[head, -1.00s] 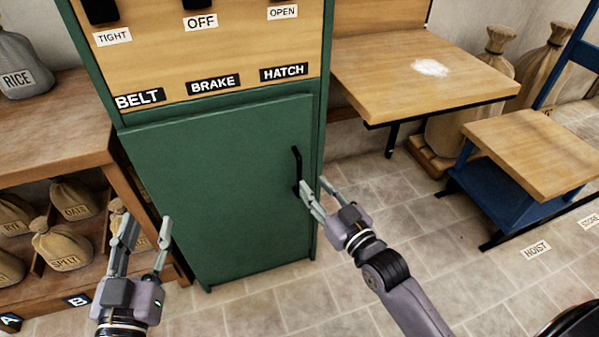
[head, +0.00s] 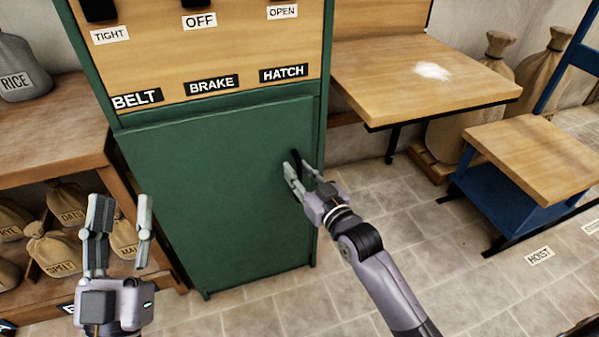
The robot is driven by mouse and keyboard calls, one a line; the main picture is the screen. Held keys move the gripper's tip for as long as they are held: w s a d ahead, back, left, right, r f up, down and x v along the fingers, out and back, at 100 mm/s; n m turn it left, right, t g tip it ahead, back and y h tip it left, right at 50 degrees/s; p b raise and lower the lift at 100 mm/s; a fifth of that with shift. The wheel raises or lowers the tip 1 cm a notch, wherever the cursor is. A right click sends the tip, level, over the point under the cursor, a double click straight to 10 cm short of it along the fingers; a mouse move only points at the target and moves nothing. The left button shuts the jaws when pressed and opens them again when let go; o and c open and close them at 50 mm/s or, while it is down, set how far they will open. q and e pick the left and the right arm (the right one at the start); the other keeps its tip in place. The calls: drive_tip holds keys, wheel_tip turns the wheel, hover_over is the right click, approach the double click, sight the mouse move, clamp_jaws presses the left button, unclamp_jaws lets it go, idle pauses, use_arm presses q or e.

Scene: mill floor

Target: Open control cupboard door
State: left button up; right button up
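The green control cupboard door (head: 215,200) is below the lever panel and looks shut. Its black vertical handle (head: 296,156) is near the door's right edge. My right gripper (head: 297,168) is at the handle with its fingers apart, one on each side of the bar. The fingers and hand hide the handle's lower part, and I cannot tell whether they touch it. My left gripper (head: 121,212) is open and empty, at the lower left in front of the shelf and left of the door.
A wooden shelf (head: 55,150) with labelled sacks stands close on the left. A wooden table (head: 420,75) with a white powder patch is at the right, and a blue stand with a wooden top (head: 535,155) is beyond. Tiled floor (head: 400,210) is clear before the cupboard's right side.

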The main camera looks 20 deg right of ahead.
clamp_jaws()
idle(0.6)
